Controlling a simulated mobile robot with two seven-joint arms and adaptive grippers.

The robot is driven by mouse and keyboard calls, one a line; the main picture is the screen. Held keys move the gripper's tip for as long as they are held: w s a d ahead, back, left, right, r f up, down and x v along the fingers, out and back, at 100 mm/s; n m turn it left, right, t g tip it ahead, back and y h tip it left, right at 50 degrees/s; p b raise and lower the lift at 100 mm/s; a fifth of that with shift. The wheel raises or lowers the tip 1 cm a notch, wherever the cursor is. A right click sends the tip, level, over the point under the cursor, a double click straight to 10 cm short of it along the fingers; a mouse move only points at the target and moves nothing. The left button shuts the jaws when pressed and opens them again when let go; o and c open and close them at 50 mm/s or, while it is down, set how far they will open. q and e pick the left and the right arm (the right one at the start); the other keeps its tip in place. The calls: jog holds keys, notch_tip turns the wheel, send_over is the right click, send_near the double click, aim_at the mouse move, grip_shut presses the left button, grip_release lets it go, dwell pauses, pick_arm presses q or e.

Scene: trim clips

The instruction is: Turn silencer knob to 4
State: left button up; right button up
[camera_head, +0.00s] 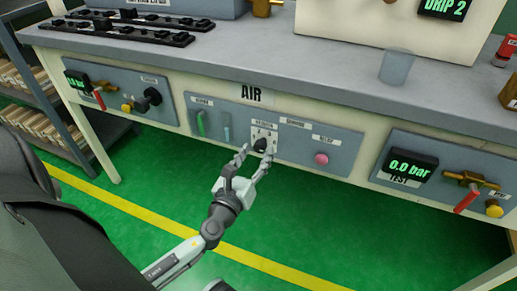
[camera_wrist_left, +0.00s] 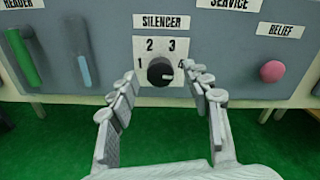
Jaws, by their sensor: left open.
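The silencer knob (camera_wrist_left: 160,72) is a black round knob on a white plate (camera_wrist_left: 148,46) marked 1, 2, 3 and 4, under the SILENCER label. Its white mark is on its right side, towards the 4. The right finger partly covers the 4. In the head view the knob (camera_head: 261,144) is on the AIR panel below the bench top. My left gripper (camera_head: 257,153) is open at the knob, with one finger on each side in the wrist view (camera_wrist_left: 160,82). I cannot tell whether a finger touches it. My right gripper is not in view.
On the same panel, a green handle (camera_wrist_left: 24,57) and a blue-grey handle (camera_wrist_left: 83,60) are left of the knob, and a pink relief button (camera_wrist_left: 272,71) is right. A gauge panel (camera_head: 410,165) with a red lever is further right. Green floor below is clear.

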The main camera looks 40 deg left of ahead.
pick_arm(q)
jog(key=v, duration=1)
jog(key=s+a+f+n+g+y, duration=0.15)
jog(key=a+f+n+g, duration=0.25)
jog(key=f+n, duration=0.45)
jog(key=s+a+f+n+g+y, duration=0.1)
jog(key=a+f+n+g+y, duration=0.1)
jog(key=a+f+n+g, duration=0.45)
jog(key=s+d+f+n+g+h, duration=0.2)
jog(key=d+f+n+h, duration=0.1)
jog(key=d+f+n, duration=0.3)
jog(key=s+d+f+n+g+h, duration=0.2)
jog(key=s+d+f+n+h, duration=0.1)
jog(key=d+f+n, duration=0.3)
jog(key=shift+s+d+f+n+h, duration=0.25)
jog(key=shift+d+f+n+h, duration=0.15)
jog(key=shift+f+n, duration=0.45)
